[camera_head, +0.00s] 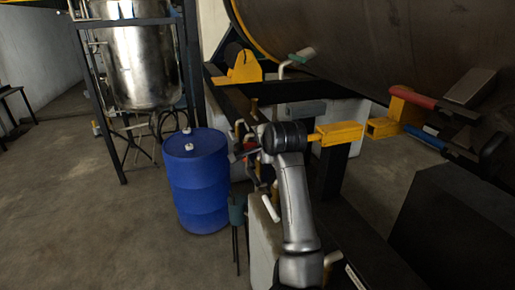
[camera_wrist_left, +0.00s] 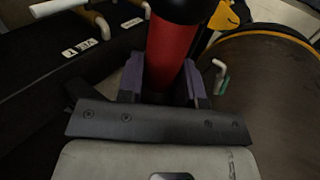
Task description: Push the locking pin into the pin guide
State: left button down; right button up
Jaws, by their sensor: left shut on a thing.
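My left gripper (camera_wrist_left: 162,82) is shut on a red cylinder (camera_wrist_left: 170,52) with a black end, its purple pads on both sides of it. The cylinder's lower end is hidden by the gripper. In the head view my left gripper (camera_head: 245,150) is small and partly hidden by my arm, beside a small red part. I cannot tell for certain which part is the locking pin. Yellow blocks (camera_head: 339,133) and (camera_head: 383,128) stand right of my wrist; one could be the pin guide. My right gripper is not in view.
A blue drum (camera_head: 198,185) stands close left of my gripper. The large brown vessel (camera_head: 370,40) overhangs at the upper right. Red (camera_head: 413,97) and blue (camera_head: 425,137) handles stick out at right. A steel tank (camera_head: 140,65) stands behind; floor at left is clear.

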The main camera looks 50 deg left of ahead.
aim_at(308, 139)
pick_arm(q)
jog(key=shift+w+d+r, duration=0.1)
jog(key=shift+w+d, duration=0.15)
jog(key=shift+w, duration=0.35)
jog(key=shift+w+d, duration=0.25)
jog(key=shift+w, duration=0.35)
dwell(0.3)
jog(key=shift+w, duration=0.15)
jog(key=shift+w+d, duration=0.3)
jog(key=shift+w, duration=0.4)
jog(key=shift+w+d, duration=0.3)
jog(key=shift+w, duration=0.35)
jog(key=shift+w+d+p, duration=0.2)
jog(key=shift+w+d, duration=0.05)
jog(key=shift+w, duration=0.5)
jog(key=shift+w+d+p, duration=0.15)
jog(key=shift+w+d, duration=0.1)
jog(key=shift+w, duration=0.45)
jog(key=shift+w+d+p, duration=0.3)
jog(key=shift+w, duration=0.5)
jog(key=shift+w+d+p, duration=0.25)
jog(key=shift+w+d, duration=0.1)
jog(key=shift+w, duration=0.4)
jog(key=shift+w+d+p, duration=0.25)
jog(key=shift+w+d, duration=0.1)
jog(key=shift+w, duration=0.35)
jog(key=shift+w+d, duration=0.1)
jog(key=shift+w, duration=0.1)
